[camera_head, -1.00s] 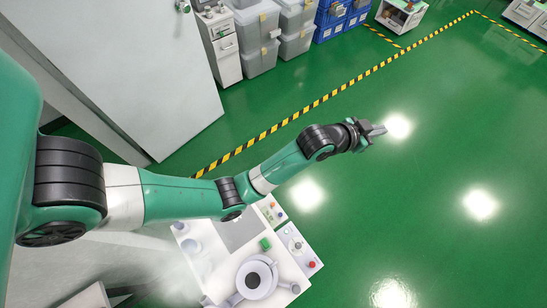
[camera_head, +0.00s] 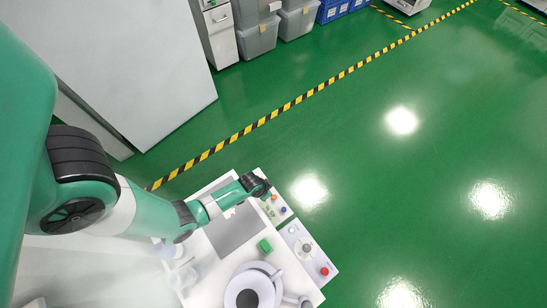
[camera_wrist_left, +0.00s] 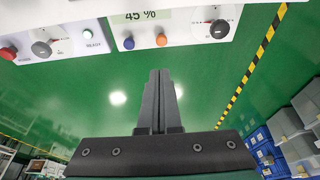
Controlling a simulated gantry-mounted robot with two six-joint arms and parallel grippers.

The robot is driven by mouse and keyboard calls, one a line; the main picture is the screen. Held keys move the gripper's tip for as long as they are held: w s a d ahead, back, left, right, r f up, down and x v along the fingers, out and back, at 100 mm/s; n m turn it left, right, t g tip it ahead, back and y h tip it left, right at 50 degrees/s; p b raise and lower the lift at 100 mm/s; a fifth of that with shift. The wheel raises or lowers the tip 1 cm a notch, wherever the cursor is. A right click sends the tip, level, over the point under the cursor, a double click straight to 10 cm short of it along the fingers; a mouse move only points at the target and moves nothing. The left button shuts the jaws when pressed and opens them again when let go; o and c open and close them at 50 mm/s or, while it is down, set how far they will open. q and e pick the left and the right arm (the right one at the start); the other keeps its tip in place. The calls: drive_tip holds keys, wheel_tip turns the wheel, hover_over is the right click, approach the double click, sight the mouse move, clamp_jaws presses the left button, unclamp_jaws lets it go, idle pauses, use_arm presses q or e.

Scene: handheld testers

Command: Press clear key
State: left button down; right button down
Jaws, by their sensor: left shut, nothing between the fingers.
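My left gripper (camera_head: 263,187) is above the far right edge of the white table in the head view, beside a control panel (camera_head: 277,207). In the left wrist view its two dark fingers (camera_wrist_left: 158,100) are together and empty. The tester panel (camera_wrist_left: 182,31) at the top of that view has a "45 %" display (camera_wrist_left: 141,15), a blue button (camera_wrist_left: 129,43), an orange button (camera_wrist_left: 162,40) and a black knob (camera_wrist_left: 219,29). The fingertips are apart from the buttons. No key legibly marked clear shows. My right gripper is not in view.
A second panel (camera_head: 299,235) has a red button (camera_head: 324,271) and a knob (camera_head: 306,247). A green block (camera_head: 264,245), a grey mat (camera_head: 238,232) and a round device (camera_head: 232,290) are on the table. Open green floor lies right of the table.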

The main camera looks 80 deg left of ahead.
sight(275, 196)
use_arm(q)
drive_tip(key=shift+w+a, duration=0.1)
drive_tip(key=shift+a, duration=0.05)
drive_tip(key=b+x, duration=0.3)
drive_tip(key=x, duration=0.1)
drive_tip(key=b+x, duration=0.8)
drive_tip(key=x, duration=0.1)
drive_tip(key=shift+s, duration=0.35)
drive_tip(key=shift+f+b, duration=0.4)
drive_tip(key=shift+f, duration=0.05)
